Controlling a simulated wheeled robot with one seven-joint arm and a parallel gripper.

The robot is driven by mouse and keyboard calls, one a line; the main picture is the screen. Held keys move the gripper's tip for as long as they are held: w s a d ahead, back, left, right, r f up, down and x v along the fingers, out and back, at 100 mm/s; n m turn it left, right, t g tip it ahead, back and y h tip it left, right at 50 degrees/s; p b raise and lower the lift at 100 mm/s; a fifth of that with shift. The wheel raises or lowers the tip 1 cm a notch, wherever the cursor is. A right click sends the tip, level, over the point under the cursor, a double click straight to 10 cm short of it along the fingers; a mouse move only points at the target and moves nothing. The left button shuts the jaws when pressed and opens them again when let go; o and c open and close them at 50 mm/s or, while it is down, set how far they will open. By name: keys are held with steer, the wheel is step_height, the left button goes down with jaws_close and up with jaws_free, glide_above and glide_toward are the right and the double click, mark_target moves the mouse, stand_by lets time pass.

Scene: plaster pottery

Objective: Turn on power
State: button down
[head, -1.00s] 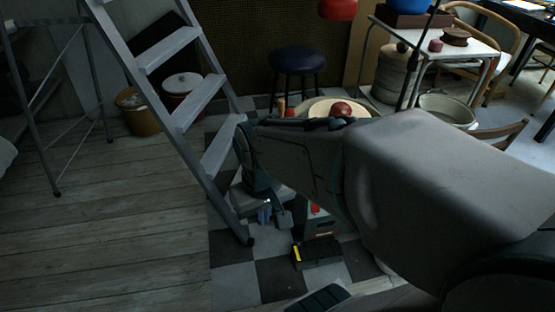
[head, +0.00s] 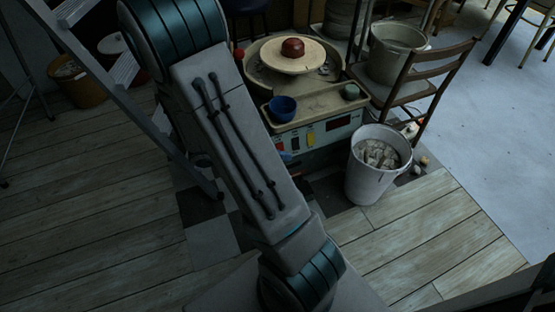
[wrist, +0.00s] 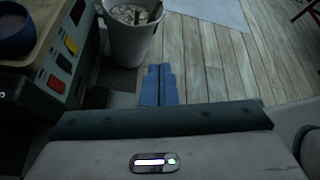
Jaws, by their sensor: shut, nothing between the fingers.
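The pottery wheel (head: 258,92) stands right of my arm in the head view, with a lump of red clay (head: 293,47) on its round wheel head (head: 310,62). Its grey front panel (head: 345,128) carries a red switch (head: 311,139) and a yellow label or part (head: 334,124). I cannot tell which part is the power switch.
A white bucket of pale scraps (head: 369,179) stands close right of the panel. A blue bowl (head: 282,108) and a green round thing (head: 351,91) sit on the wheel's tray. A wooden chair (head: 440,85) is behind the bucket; a ladder (head: 120,68) stands left. Floorboards (head: 420,235) are clear at front right.

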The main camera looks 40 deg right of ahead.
steer(key=w+d+f+n+t+b, duration=0.1)
steer(key=f+n+t, duration=0.3)
steer(key=f+n, duration=0.4)
steer(key=w+f+n+t+h+b, duration=0.1)
steer(key=w+f+n+t, duration=0.3)
steer(key=f+n, duration=0.4)
steer(key=w+d+f+n+t+b, duration=0.1)
steer(key=w+f+n+t, duration=0.1)
steer(key=f+n, duration=0.6)
steer(key=shift+w+d+n+t+h+b, duration=0.15)
steer(key=shift+d+n+t+h+b, duration=0.2)
steer(key=shift+n+t, duration=0.7)
steer(key=w+a+f+b+x, duration=0.1)
steer(key=b+x, duration=0.5)
steer(key=x, duration=0.6)
steer(key=shift+w+b, duration=0.3)
steer(key=shift+w, duration=0.45)
